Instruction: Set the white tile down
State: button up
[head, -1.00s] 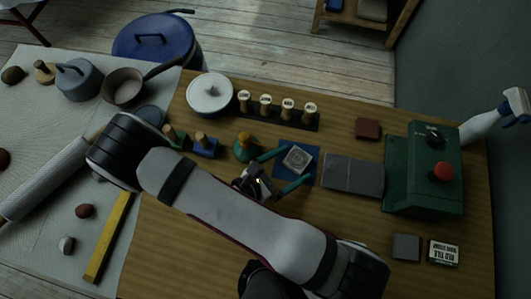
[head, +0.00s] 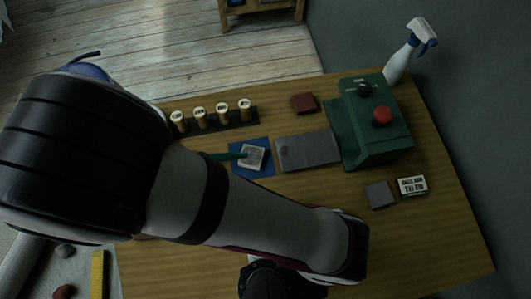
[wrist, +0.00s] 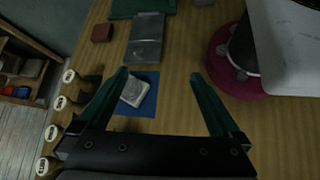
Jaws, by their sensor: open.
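The white tile (head: 252,157) lies on the blue mat (head: 264,172) in the head view, slightly turned against the mat's edges. In the wrist view the tile (wrist: 135,92) shows on the mat (wrist: 149,106), with a raised pattern on its top. My gripper (wrist: 160,74) is open and empty, its green fingers wide apart. In the wrist view the left finger reaches beside the tile and covers part of the mat; the right finger is over bare wood. In the head view my arm hides most of the gripper, and one green finger shows left of the tile.
A grey plate (head: 308,151) leads to a green machine (head: 366,128) with a red button. A row of stamps (head: 222,112) stands behind the mat. A dark red block (head: 304,103), a grey tile (head: 379,195), a labelled box (head: 412,186) and a spray bottle (head: 401,62) are on the table.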

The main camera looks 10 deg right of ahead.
jog(key=s+d+r+m+g+y, duration=0.15)
jog(key=d+r+m+y, duration=0.35)
jog(key=m, duration=0.6)
jog(key=s+d+r+m+g+y, duration=0.1)
jog(key=s+d+r+m+y, duration=0.15)
jog(key=r+m+y, duration=0.7)
jog(key=w+d+r+m+h, duration=0.4)
jog(key=w+d+r+m, duration=0.3)
jog(key=w+d+m, duration=0.5)
notch_tip(320, 180, down, 9)
jog(key=a+m, duration=0.2)
jog(key=shift+s+a+f+m, duration=0.15)
jog(key=shift+a+f+m, duration=0.05)
jog(key=shift+a+m, duration=0.15)
